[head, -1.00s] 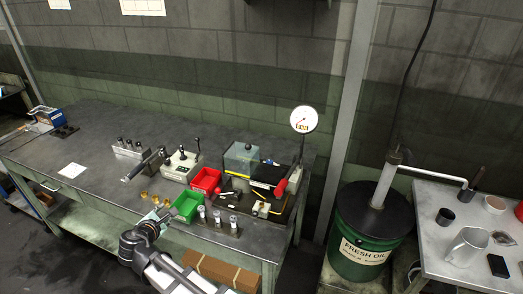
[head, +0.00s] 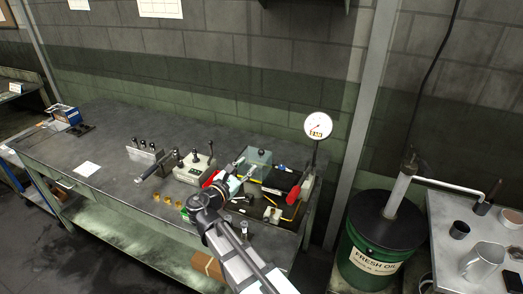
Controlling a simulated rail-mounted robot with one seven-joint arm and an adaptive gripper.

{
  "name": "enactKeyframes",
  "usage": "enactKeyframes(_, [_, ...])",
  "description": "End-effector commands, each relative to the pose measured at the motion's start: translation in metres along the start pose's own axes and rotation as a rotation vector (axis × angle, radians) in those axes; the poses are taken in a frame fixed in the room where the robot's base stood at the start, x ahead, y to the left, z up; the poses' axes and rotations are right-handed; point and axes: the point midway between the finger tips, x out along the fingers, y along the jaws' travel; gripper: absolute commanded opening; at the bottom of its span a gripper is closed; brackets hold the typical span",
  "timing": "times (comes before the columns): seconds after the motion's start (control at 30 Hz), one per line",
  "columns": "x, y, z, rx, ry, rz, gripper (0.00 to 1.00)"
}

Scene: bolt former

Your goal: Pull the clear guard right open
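The clear guard (head: 260,157) is a see-through box on the small machine at the right end of the bench. It stands over the machine's left part, beside a dark block with a blue part and a yellow edge. My gripper (head: 243,169) is at the guard's front left side, with its fingers apart and pointing at it. The picture is too small to tell whether a finger touches the guard.
A red-handled lever (head: 295,193) and a dial gauge (head: 318,125) stand right of the guard. A grey lever box (head: 194,167) stands left of my gripper, with brass pieces (head: 168,198) in front. The bench's left half (head: 95,140) is mostly clear.

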Motion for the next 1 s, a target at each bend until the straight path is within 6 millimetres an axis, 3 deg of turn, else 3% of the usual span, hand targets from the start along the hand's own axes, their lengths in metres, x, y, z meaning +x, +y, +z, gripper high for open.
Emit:
enactKeyframes(0.2, [0.046, 0.001, 0.002, -0.001, -0.001, -0.003, 0.36])
enactKeyframes(0.5, [0.089, 0.001, 0.001, 0.001, 0.001, -0.002, 0.36])
enactKeyframes(0.97, [0.100, 0.000, 0.000, 0.001, 0.001, 0.001, 0.36])
enactKeyframes(1.0, [0.100, 0.000, 0.000, 0.001, 0.001, 0.001, 0.29])
